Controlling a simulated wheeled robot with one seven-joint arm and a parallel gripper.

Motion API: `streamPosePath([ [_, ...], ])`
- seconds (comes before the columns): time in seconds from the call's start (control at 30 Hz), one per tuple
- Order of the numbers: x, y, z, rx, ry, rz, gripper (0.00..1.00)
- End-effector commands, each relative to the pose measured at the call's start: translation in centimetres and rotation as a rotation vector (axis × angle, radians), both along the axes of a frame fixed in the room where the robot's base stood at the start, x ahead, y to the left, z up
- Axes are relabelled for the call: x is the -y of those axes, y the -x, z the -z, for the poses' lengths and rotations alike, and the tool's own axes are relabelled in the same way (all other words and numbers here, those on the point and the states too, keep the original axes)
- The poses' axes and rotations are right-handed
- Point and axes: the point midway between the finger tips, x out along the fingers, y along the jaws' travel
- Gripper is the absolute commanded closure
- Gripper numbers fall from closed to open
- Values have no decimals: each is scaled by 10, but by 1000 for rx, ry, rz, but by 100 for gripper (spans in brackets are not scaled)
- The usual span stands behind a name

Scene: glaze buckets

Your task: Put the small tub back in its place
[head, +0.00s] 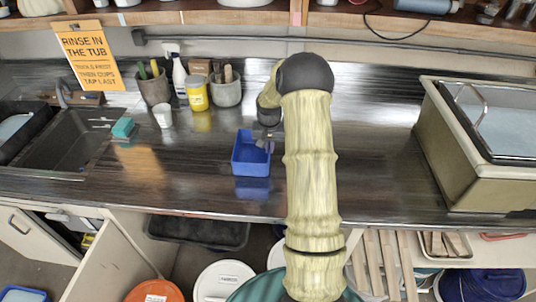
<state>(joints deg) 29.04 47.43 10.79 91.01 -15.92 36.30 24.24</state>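A small blue rectangular tub (250,168) sits on the dark worktop, near the middle of the picture. It looks empty and open at the top. My gripper (264,144) points down at the tub's right rim, with its fingers overlapping the rim in the picture. The fingers are small and partly hidden, so I cannot tell whether they are open or shut on the rim.
A sink (75,140) with a teal sponge (123,127) beside it is at left. Tool pots, a yellow jar (197,94) and a white cup (163,117) stand behind the tub. A large lidded basin (470,150) fills the right. Buckets (222,282) stand below the counter.

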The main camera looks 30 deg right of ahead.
Motion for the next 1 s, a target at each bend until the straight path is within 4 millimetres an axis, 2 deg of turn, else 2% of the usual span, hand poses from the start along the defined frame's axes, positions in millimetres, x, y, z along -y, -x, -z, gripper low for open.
streamPosePath([
  [0.2,0,-1,-44,6,2,2,100],
  [0.4,0,-1,-67,3,1,1,100],
  [1.0,0,0,-69,1,0,1,100],
])
